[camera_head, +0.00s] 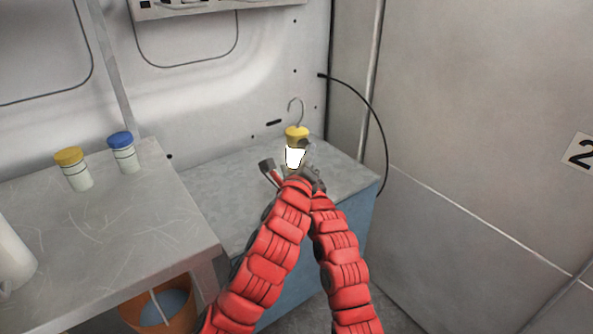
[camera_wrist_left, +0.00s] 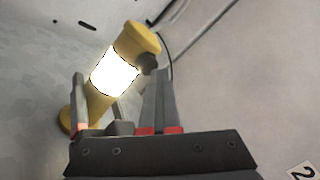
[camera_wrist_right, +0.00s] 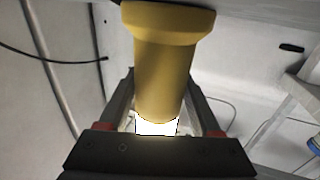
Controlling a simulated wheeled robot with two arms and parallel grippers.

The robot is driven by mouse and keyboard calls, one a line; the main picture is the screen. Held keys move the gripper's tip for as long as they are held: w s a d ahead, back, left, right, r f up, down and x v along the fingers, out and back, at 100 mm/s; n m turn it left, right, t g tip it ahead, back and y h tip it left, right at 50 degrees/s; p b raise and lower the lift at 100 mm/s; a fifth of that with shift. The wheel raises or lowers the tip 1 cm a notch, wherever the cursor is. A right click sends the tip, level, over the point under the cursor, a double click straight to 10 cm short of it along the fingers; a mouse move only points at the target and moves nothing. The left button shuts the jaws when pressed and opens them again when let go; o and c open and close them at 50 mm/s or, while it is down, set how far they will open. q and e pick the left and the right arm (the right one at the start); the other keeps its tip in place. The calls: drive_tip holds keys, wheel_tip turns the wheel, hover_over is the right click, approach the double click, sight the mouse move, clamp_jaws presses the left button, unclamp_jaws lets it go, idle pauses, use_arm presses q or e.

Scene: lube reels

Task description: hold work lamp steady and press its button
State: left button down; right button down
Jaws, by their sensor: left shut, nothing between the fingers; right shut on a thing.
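The work lamp (camera_head: 296,154) stands upright on the grey bench top, with a yellow cap, a metal hook and a bright lit panel. In the right wrist view its yellow handle and wide base (camera_wrist_right: 168,15) fill the middle. My right gripper (camera_wrist_right: 160,88) is shut on the lamp handle, one finger on each side. In the left wrist view the lamp (camera_wrist_left: 115,68) has a dark button (camera_wrist_left: 148,64) just below its cap. My left gripper (camera_wrist_left: 161,73) is shut and empty, its tips close beside the button; whether they touch it I cannot tell.
A yellow-lidded jar (camera_head: 73,168) and a blue-lidded jar (camera_head: 124,152) stand on the left table (camera_head: 110,235). An orange bucket (camera_head: 160,308) is below it. A black cable (camera_head: 376,120) hangs at the wall right of the lamp. The bench top (camera_head: 232,180) left of the lamp is clear.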

use_arm(q)
drive_tip(key=shift+w+a+f, duration=0.2)
drive_tip(key=shift+a, duration=0.15)
use_arm(e)
drive_tip(key=shift+d, duration=0.1)
use_arm(q)
drive_tip(key=shift+s+d+f, duration=0.1)
drive_tip(key=shift+s+f, duration=0.1)
drive_tip(key=shift+s, duration=0.1)
drive_tip(key=shift+d, duration=0.1)
use_arm(e)
drive_tip(key=shift+f, duration=0.1)
use_arm(q)
drive_tip(key=s+d, duration=0.3)
drive_tip(key=s, duration=0.2)
drive_tip(key=shift+d+r, duration=0.15)
drive_tip(key=shift+d, duration=0.1)
drive_tip(key=shift+s, duration=0.1)
